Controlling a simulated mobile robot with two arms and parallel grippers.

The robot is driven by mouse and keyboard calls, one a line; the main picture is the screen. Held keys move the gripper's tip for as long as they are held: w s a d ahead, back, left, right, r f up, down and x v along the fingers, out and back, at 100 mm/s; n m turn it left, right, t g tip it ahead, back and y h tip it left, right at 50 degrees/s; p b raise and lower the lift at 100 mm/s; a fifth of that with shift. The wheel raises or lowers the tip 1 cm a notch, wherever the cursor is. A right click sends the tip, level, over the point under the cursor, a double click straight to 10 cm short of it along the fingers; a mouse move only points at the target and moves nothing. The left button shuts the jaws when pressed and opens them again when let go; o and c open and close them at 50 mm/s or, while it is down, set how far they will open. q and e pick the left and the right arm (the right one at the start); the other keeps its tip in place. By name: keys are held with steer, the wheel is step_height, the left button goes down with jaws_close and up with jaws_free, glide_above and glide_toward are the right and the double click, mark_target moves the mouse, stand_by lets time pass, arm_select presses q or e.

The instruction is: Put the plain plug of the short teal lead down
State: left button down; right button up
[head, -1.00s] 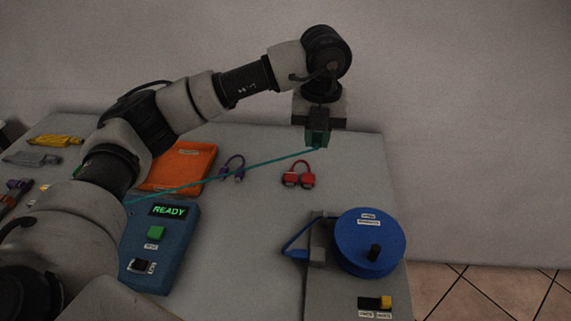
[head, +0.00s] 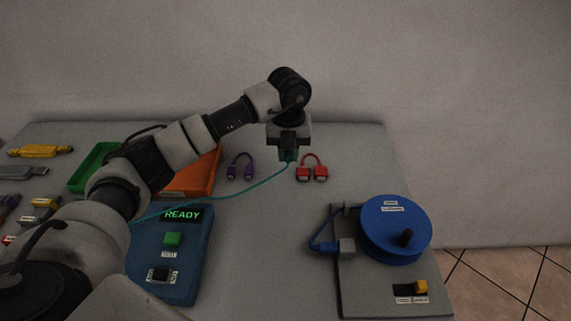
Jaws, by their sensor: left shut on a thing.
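My left gripper (head: 289,155) is shut on the teal plug (head: 289,156) at the end of the teal lead (head: 262,185). The gripper points down over the back part of the table, between a purple lead and a red lead. Whether the plug touches the table I cannot tell. The teal lead sags from the plug down to the left and passes behind my left arm, so its other end is hidden. My right gripper does not show.
A purple lead (head: 240,168) lies left of the gripper, a red lead (head: 312,170) close on its right. Orange (head: 190,180) and green (head: 88,168) trays, a blue tester reading READY (head: 190,255) and a blue reel (head: 395,230) stand around. The table's middle (head: 265,250) is clear.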

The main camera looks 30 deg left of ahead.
mark_target(285, 173)
arm_select(q)
steer(key=shift+a+f, duration=0.15)
steer(key=shift+a, duration=0.15)
steer(key=shift+s+f, duration=0.1)
steer(key=shift+f, duration=0.15)
step_height(285, 173, down, 3)
steer(key=shift+a+f, duration=0.1)
steer(key=shift+f, duration=0.25)
steer(key=c, duration=1.3)
jaws_free()
steer(key=shift+f, duration=0.1)
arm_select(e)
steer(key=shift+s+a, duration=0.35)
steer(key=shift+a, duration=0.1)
